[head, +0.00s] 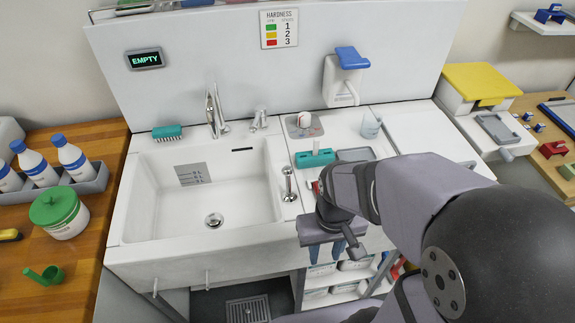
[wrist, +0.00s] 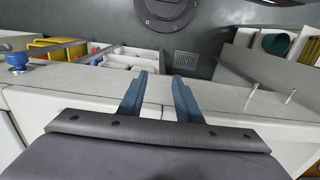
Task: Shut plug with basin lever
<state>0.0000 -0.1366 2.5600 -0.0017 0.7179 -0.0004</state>
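The white basin (head: 127,215) is empty, with a "EMPTY" display (head: 145,59) above it. The round metal plug (head: 213,220) sits at the drain in its floor; whether it is raised or seated is too small to tell. The metal basin lever (head: 289,186) stands on the rim right of the basin. My gripper (head: 334,252) is right of and nearer than the lever, at the counter's front edge, fingers pointing down. In the wrist view its two blue fingers (wrist: 160,78) are apart with nothing between them. The lever does not show in the wrist view.
A faucet (head: 214,112) stands behind the basin. A teal block holder (head: 314,158) and a clear cup (head: 371,125) are on the counter to the right. Bottles in a grey tray (head: 92,187) stand left. Two pegs (wrist: 253,91) stick out of the front panel.

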